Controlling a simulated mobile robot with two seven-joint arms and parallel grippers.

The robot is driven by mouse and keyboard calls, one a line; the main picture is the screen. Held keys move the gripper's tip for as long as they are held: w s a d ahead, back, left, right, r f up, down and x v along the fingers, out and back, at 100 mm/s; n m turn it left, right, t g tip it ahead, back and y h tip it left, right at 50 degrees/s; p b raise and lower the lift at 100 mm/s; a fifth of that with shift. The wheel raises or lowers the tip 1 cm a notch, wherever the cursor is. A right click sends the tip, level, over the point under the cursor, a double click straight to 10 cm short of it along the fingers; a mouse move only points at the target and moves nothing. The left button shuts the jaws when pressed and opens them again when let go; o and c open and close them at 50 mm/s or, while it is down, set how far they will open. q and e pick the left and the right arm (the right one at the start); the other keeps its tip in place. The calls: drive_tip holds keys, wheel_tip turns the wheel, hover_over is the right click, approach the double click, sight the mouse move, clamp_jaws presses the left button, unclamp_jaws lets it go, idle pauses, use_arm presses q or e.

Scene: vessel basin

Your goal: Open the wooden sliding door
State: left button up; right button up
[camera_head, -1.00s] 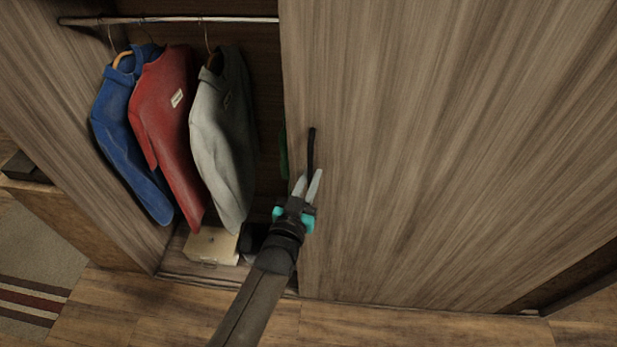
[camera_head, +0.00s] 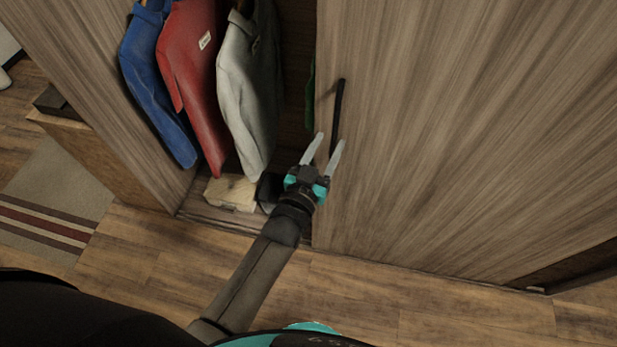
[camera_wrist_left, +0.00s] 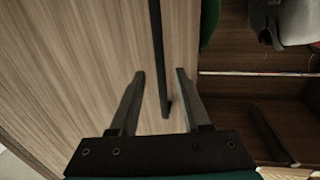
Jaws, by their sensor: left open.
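The wooden sliding door (camera_head: 450,130) fills the right side of the head view. Its left part of the wardrobe stands open. A thin black vertical handle (camera_head: 338,112) is near the door's left edge. My left gripper (camera_head: 328,140) is open at the lower end of the handle, its two fingers apart. In the left wrist view the handle (camera_wrist_left: 158,60) runs down between the open fingers (camera_wrist_left: 160,75); I cannot tell whether either finger touches it. The door's surface (camera_wrist_left: 80,60) shows behind the fingers. My right gripper is not in view.
Blue (camera_head: 150,80), red (camera_head: 190,85) and grey (camera_head: 247,95) garments hang in the open left part. A pale box (camera_head: 232,192) sits on the wardrobe floor. A striped rug (camera_head: 55,205) lies at the left. The wooden floor in front is clear.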

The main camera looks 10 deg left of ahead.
use_arm(q)
drive_tip(key=v, duration=1)
drive_tip(key=shift+s, duration=0.25)
drive_tip(key=shift+a, duration=0.1)
